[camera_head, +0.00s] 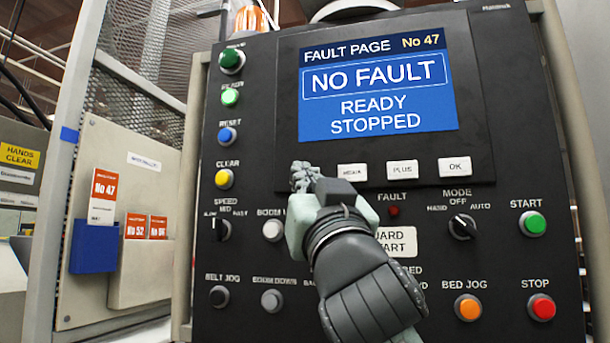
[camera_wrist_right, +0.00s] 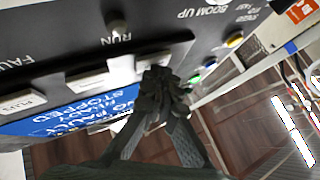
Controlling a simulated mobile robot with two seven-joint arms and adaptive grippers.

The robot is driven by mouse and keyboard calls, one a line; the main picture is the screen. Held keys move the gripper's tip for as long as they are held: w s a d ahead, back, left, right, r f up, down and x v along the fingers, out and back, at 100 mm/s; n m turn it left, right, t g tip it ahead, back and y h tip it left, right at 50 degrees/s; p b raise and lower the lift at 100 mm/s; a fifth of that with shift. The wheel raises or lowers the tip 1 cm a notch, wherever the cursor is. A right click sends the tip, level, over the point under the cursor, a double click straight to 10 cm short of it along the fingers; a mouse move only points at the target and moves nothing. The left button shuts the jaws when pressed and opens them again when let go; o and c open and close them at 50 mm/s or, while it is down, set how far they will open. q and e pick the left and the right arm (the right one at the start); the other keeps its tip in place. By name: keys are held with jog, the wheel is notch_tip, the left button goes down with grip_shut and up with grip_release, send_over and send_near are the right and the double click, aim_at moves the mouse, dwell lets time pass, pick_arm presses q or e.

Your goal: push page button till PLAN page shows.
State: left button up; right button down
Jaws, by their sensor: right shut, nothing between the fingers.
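The control panel's blue screen (camera_head: 378,90) reads "FAULT PAGE No 47", "NO FAULT", "READY STOPPED". Below it is a row of white keys: one with a small label that is hard to read (camera_head: 352,172), PLUS (camera_head: 402,169) and OK (camera_head: 455,166). My right gripper (camera_head: 303,177) is shut and empty, its tips over the left end of this row. In the right wrist view the shut tips (camera_wrist_right: 160,82) are at a white key (camera_wrist_right: 152,60), partly hidden behind them. I cannot tell whether they touch it, and its label is not readable. My left gripper is not in view.
Other controls crowd the panel: a yellow CLEAR button (camera_head: 223,179), a MODE knob (camera_head: 462,226), a green START button (camera_head: 534,224) and a red STOP button (camera_head: 542,307). Orange No 47 card (camera_head: 103,190) stands in a blue holder (camera_head: 93,246) at left.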

jog(key=shift+s+a, duration=0.25)
jog(key=shift+s, duration=0.45)
jog(key=shift+s, duration=0.1)
jog(key=s, duration=0.1)
jog(key=s+a, duration=0.1)
jog(key=s, duration=0.2)
jog(key=shift+s+a, duration=0.25)
jog(key=shift+s, duration=0.05)
jog(key=shift+f, duration=0.1)
dwell(2.8)
